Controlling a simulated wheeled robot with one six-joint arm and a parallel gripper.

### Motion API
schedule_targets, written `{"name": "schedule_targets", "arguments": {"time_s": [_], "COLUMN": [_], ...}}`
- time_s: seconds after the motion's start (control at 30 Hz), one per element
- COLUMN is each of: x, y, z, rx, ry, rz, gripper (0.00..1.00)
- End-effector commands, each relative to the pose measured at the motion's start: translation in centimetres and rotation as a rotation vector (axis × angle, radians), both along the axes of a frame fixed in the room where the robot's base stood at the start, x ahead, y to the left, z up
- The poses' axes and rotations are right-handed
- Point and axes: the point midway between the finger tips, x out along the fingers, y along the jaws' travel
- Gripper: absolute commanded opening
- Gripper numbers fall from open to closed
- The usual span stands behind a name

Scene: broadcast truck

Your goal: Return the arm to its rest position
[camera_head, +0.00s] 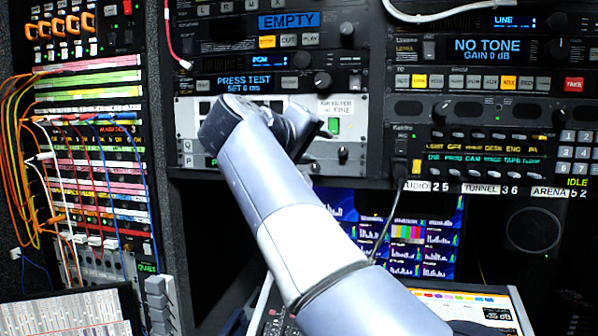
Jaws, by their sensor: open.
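My arm (290,225) reaches from the bottom right up to the left, in front of the equipment rack. Its wrist (228,122) is bent near a pale panel (352,108) below the "PRESS TEST" unit (245,84). The wrist covers part of this panel. My gripper's fingers cannot be made out; they seem hidden behind the wrist. I cannot tell whether the arm touches the panel. No held object shows.
A patch bay (95,150) with many cables stands at the left. Units with knobs and buttons (490,82) fill the right. A screen (425,235) and a lit console (470,305) lie behind and below my arm. A thin cable (388,225) hangs beside it.

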Motion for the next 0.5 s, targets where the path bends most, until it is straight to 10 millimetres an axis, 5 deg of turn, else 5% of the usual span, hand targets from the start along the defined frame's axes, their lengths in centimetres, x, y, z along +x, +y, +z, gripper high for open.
{"name": "schedule_targets", "arguments": {"time_s": [0.5], "x": [6.6], "y": [-5.3], "z": [-1.5], "rx": [-0.001], "ry": [0.001], "rz": [-0.004], "gripper": [0.41]}}
